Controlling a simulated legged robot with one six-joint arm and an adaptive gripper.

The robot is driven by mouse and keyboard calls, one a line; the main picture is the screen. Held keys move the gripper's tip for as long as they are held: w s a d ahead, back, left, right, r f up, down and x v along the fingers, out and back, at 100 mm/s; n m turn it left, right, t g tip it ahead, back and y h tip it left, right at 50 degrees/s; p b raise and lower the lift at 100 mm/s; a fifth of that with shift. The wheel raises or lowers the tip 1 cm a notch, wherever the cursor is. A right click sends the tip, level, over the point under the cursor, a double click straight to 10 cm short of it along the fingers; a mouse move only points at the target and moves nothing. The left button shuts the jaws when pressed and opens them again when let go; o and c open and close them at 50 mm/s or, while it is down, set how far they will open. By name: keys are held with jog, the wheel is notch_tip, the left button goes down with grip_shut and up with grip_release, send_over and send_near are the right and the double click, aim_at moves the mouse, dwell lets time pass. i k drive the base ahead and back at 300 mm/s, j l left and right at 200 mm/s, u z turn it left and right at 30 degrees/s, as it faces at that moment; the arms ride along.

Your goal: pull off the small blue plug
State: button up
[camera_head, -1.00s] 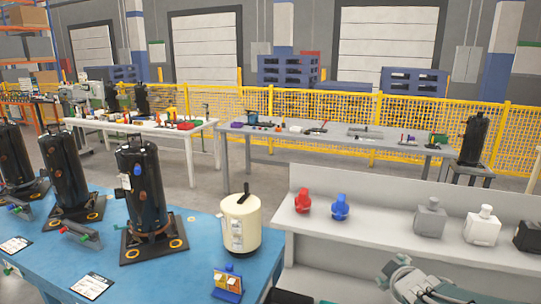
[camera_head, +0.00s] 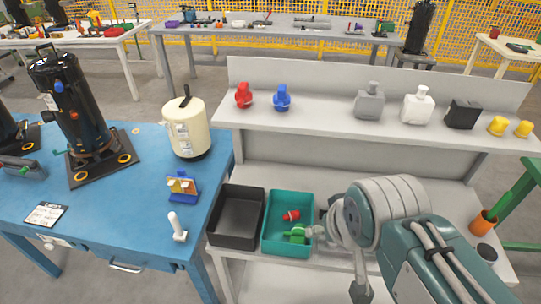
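A tall black compressor (camera_head: 75,125) stands upright on its dark base plate at the left of the blue table. My arm is folded at the lower right, far from the compressor. A dark part low beside it may be my gripper (camera_head: 360,291); its fingers cannot be made out.
The blue table (camera_head: 130,235) also carries a cream tank (camera_head: 185,128), a small blue-and-yellow holder (camera_head: 183,186) and a white upright piece (camera_head: 176,226). A black bin (camera_head: 237,187) and a teal bin (camera_head: 268,250) stand on the grey bench. Its shelf holds red and blue valves (camera_head: 282,98).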

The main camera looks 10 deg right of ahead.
aim_at(59, 86)
jog(key=j+u, duration=0.1)
jog(key=u, duration=2.15)
jog(key=i, duration=2.3)
jog(key=z, duration=0.6)
